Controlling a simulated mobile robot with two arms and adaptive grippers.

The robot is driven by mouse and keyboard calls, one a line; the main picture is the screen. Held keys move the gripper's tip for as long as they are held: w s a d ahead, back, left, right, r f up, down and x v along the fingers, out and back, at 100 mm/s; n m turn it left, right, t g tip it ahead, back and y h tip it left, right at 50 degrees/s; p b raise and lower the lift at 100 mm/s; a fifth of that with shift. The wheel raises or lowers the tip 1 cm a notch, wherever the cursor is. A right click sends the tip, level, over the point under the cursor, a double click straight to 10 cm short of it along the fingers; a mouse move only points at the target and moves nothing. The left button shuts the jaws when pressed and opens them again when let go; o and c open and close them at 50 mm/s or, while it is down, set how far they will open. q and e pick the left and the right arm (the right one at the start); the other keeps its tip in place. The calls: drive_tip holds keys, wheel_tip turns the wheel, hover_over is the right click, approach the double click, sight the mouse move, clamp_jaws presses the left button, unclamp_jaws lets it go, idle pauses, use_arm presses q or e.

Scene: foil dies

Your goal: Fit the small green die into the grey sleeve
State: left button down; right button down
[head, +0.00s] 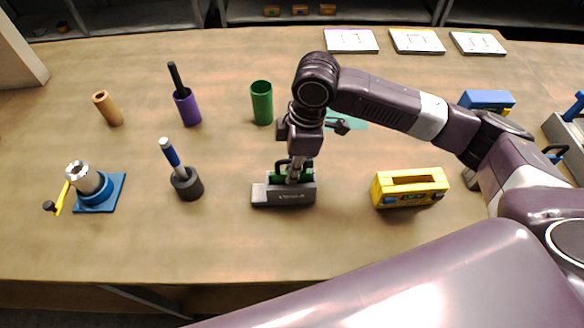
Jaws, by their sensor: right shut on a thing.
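The grey sleeve (268,195) is a low block lying on the table at the middle front. The small green die (277,177) has a dark handle and shows just above the sleeve's top edge. Its lower part is hidden by the sleeve's front wall, so I cannot tell how deep it sits. My right gripper (293,178) points down over the sleeve and is shut on the green die. The gripper covers part of the die. My left gripper is not in view.
A yellow sleeve (410,198) stands to the right, with a blue block (487,99) behind it. A green cup (262,103), purple holder (188,108), dark holder (187,186) and blue-based fixture (97,194) stand left. Table in front of the grey sleeve is clear.

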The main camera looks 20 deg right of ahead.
drive_tip(key=c, duration=2)
unclamp_jaws()
drive_tip(key=shift+o, duration=0.2)
drive_tip(key=r, duration=0.4)
drive_tip(key=d+r+b, duration=0.1)
drive_tip(key=r, duration=0.7)
drive_tip(key=shift+s+d+b, duration=0.25)
drive_tip(key=shift+d+b, duration=0.05)
drive_tip(key=shift+b, duration=0.05)
